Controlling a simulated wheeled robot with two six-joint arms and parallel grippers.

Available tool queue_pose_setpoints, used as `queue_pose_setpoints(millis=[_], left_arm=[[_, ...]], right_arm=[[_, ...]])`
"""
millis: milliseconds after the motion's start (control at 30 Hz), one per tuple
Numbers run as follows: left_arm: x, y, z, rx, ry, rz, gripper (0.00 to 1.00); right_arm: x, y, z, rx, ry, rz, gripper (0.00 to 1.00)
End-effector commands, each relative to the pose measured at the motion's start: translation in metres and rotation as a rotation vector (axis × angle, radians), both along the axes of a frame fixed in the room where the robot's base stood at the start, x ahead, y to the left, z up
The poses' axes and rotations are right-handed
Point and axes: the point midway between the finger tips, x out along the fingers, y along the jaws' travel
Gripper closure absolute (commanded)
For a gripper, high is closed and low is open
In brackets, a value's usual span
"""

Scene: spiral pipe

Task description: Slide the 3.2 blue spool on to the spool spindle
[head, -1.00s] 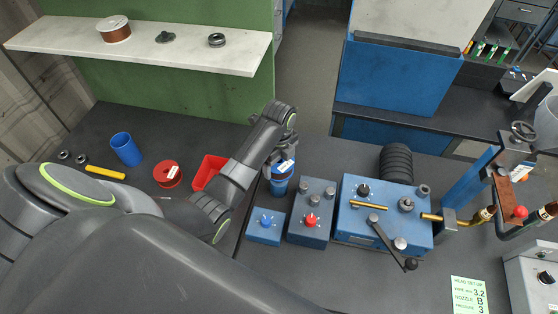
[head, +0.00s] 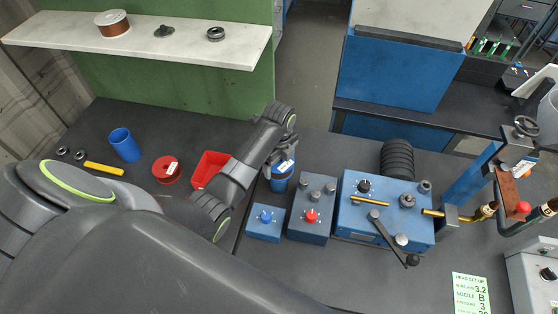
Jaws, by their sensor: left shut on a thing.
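My left gripper (head: 281,160) is shut on the blue spool (head: 279,184), which carries a white label. It holds the spool just behind the blue box with the blue knob (head: 265,222). My left arm comes in from the left and hides part of the spool's surroundings. I cannot make out the spool spindle, and cannot tell whether the spool touches or surrounds it. My right gripper is not in view.
A red spool (head: 167,169), a red bin (head: 208,168), a blue cup (head: 124,145) and a yellow tool (head: 104,169) are on the left of the bench. A grey control box (head: 311,212) and a blue crank machine (head: 385,219) stand close on the right.

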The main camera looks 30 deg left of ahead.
Motion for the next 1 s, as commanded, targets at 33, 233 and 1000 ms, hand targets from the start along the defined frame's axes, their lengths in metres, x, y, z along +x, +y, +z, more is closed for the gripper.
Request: queue_pose_setpoints(millis=[33, 233, 1000], left_arm=[[0.001, 0.0, -0.001, 0.0, -0.003, -0.001, 0.72], [0.001, 0.0, -0.005, 0.0, -0.004, -0.001, 0.72], [0.001, 0.0, -0.021, 0.0, -0.004, -0.001, 0.2]], right_arm=[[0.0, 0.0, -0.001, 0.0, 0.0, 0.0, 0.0], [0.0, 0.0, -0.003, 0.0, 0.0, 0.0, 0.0], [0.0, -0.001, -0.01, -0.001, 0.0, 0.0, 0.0]])
